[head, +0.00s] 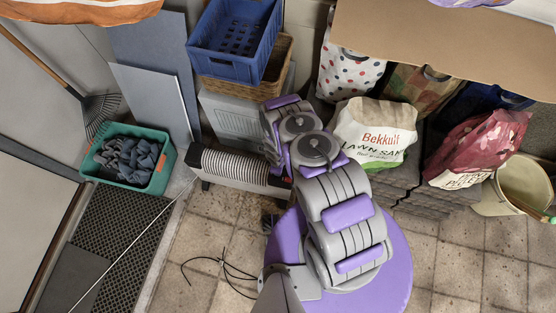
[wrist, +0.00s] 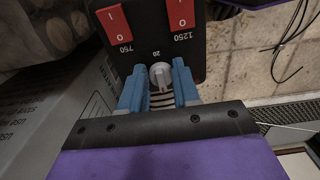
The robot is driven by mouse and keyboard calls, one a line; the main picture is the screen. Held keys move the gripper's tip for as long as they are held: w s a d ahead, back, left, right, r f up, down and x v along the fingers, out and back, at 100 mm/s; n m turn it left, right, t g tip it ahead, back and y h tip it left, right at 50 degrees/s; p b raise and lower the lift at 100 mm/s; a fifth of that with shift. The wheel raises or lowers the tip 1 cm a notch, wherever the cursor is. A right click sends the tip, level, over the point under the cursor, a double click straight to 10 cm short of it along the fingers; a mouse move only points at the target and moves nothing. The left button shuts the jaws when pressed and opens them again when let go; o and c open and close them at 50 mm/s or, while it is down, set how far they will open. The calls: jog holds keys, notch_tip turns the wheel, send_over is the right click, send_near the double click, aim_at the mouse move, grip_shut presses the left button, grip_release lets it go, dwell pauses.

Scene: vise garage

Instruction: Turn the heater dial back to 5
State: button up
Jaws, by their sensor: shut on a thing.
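In the wrist view, the heater's black control panel (wrist: 140,50) carries a grey-white round dial (wrist: 160,76) below two red rocker switches marked 750 and 1250. The blue fingers of my gripper (wrist: 159,88) lie on both sides of the dial and are shut on it. The number 20 shows on the panel just above the dial. The other dial numbers and the number 5 are hidden or too small to read. In the head view, the white ribbed heater (head: 235,168) stands on the floor. My arm reaches to its right end and hides the panel and gripper there.
A blue crate (head: 232,70) sits on a wicker basket (head: 277,72) behind the heater. A teal bin (head: 128,160) of dark cloths stands at left. A Bekkulf bag (head: 372,135) lies at right on dark blocks. A black cable (head: 222,262) trails over the tiled floor.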

jog(key=shift+w+a+n, duration=0.15)
jog(key=shift+w+n, duration=0.1)
jog(key=shift+n, duration=0.05)
jog(key=o, duration=1)
jog(key=shift+s, duration=0.15)
jog(key=shift+r, duration=0.1)
notch_tip(320, 180, up, 17)
jog(key=p, duration=0.7)
jog(key=shift+o, duration=0.2)
